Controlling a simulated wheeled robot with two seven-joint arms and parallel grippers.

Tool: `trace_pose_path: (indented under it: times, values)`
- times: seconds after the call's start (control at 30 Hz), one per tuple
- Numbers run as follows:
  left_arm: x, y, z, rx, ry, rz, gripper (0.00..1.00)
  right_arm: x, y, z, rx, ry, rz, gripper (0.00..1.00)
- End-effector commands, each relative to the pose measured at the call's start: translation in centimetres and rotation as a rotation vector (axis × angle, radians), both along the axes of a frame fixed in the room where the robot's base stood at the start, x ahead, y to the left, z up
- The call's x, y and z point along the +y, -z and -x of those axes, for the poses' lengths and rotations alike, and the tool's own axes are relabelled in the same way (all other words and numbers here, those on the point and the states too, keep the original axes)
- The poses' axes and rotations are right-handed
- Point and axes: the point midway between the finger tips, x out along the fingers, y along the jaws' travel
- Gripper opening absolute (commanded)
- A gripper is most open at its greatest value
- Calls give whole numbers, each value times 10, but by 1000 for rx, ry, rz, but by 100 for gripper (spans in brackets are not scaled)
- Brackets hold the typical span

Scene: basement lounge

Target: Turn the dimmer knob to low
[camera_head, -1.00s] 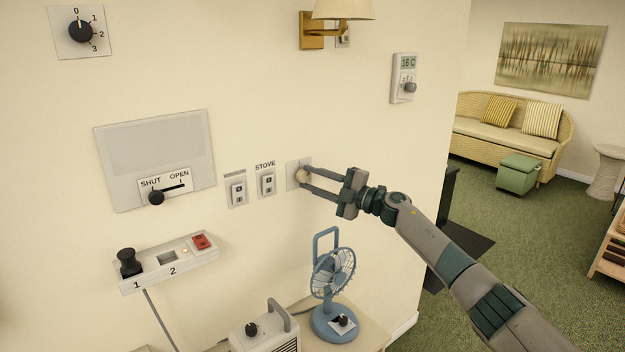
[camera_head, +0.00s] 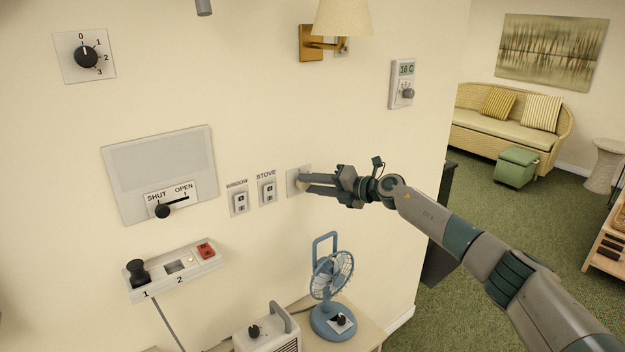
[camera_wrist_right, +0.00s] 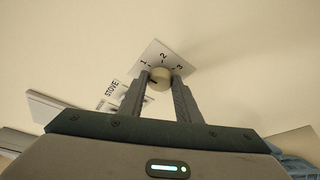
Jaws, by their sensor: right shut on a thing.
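The dimmer is a white square plate (camera_head: 291,181) on the wall, right of the STOVE switch. In the right wrist view its plate (camera_wrist_right: 155,50) carries the marks 1, 2 and 3, and the round beige knob (camera_wrist_right: 160,78) sits between my fingertips. My right gripper (camera_head: 304,183) is shut on this knob, with one finger on each side. In the head view the fingers mostly hide the knob. A short dark mark shows on the knob's left side in the wrist view, but its exact setting is hard to read. My left gripper is not in view.
WINDOW (camera_head: 240,202) and STOVE (camera_head: 268,192) switches sit left of the plate. A wall lamp (camera_head: 343,20) is above and a thermostat (camera_head: 402,84) is at upper right. A blue fan (camera_head: 333,275) and a heater (camera_head: 268,335) stand below.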

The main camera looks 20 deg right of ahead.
Motion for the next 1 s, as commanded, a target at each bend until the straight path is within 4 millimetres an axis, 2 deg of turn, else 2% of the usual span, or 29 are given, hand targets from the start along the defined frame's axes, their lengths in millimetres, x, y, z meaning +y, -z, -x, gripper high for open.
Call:
trace_pose_path:
  times: [0.53,0.57,0.6,1.0]
  values:
    - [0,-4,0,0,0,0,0,1,2,1,-8,-2,33,8]
    - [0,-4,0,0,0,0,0,1,3,1,-8,-2,33,37]
    - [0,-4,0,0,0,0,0,1,2,1,-8,-2,33,47]
    - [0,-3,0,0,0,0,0,-1,1,1,-10,-1,31,49]
